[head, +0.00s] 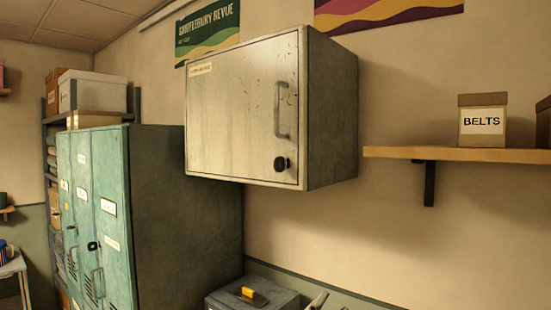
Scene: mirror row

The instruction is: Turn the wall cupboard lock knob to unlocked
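The grey metal wall cupboard (235,115) hangs on the wall at the centre, its door closed. Its small black lock knob (281,163) sits near the lower right corner of the door, below the vertical metal bar handle (281,110). The knob is too small to tell its exact setting. A small label (201,69) is on the door's upper left; I cannot read it. Neither of my grippers can be made out in the view, and nothing touches the knob or the handle.
Green lockers (95,215) stand below left of the cupboard. A wooden shelf (430,154) with a BELTS box (482,123) is on the right wall. A grey cabinet (228,300) bearing a yellow-and-dark item (254,297) stands below. Space before the cupboard door looks clear.

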